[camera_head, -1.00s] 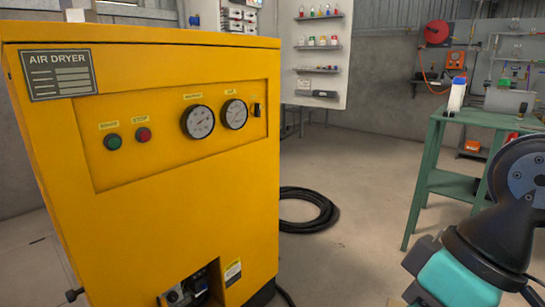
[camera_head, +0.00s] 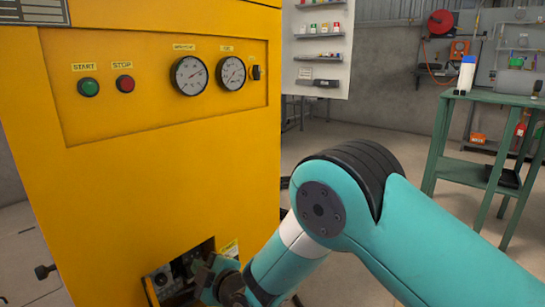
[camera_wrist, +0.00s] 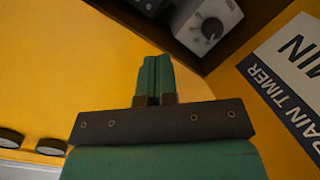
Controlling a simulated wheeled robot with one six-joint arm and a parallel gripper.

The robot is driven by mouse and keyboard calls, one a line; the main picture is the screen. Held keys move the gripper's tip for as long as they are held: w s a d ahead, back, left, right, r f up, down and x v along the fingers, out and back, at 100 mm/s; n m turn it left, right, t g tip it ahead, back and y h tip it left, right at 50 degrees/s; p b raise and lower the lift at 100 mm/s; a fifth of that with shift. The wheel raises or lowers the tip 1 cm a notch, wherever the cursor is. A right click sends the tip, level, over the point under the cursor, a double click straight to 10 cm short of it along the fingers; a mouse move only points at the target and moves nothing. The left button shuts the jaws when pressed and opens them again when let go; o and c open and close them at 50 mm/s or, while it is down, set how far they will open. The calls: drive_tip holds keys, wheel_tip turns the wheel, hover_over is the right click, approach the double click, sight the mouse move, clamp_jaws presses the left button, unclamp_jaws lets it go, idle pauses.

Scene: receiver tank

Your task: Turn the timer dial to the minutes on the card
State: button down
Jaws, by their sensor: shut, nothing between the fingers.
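In the head view the recess (camera_head: 181,267) opens low on the yellow air dryer (camera_head: 170,190). The card (camera_wrist: 290,75), a white and dark blue label, is beside the recess. It reads "DRAIN TIMER" and "MIN"; its number is out of the wrist view. It is partly hidden in the head view (camera_head: 229,249). My gripper (camera_wrist: 154,60) is shut and empty, its green fingertips just outside the recess edge, apart from the dial.
Green start (camera_head: 88,87) and red stop (camera_head: 125,85) buttons and two gauges (camera_head: 188,76) sit on the dryer's upper panel. A green table (camera_head: 480,97) stands at the right.

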sight(169, 271)
wheel_tip(169, 271, down, 6)
drive_tip(key=s+a+n+t+y+b, duration=0.1)
drive_tip(key=s+a+n+y, duration=0.1)
drive_tip(key=a+n, duration=0.1)
drive_tip(key=b+x, duration=0.2)
drive_tip(key=x, duration=0.1)
drive_tip(key=b+x, duration=0.1)
drive_tip(key=x, duration=0.1)
drive_tip(key=shift+w+f+b, duration=0.15)
drive_tip(key=shift+f+b, duration=0.15)
drive_tip(key=shift+b, duration=0.1)
drive_tip(key=shift+w+a+r+m, duration=0.2)
drive_tip(key=shift+w+r+m, duration=0.1)
drive_tip(key=shift+r, duration=0.15)
drive_tip(key=shift+a+r+t+b, duration=0.1)
drive_tip(key=shift+t+b, duration=0.2)
drive_tip(key=shift+s+f, duration=0.15)
drive_tip(key=shift+f, duration=0.1)
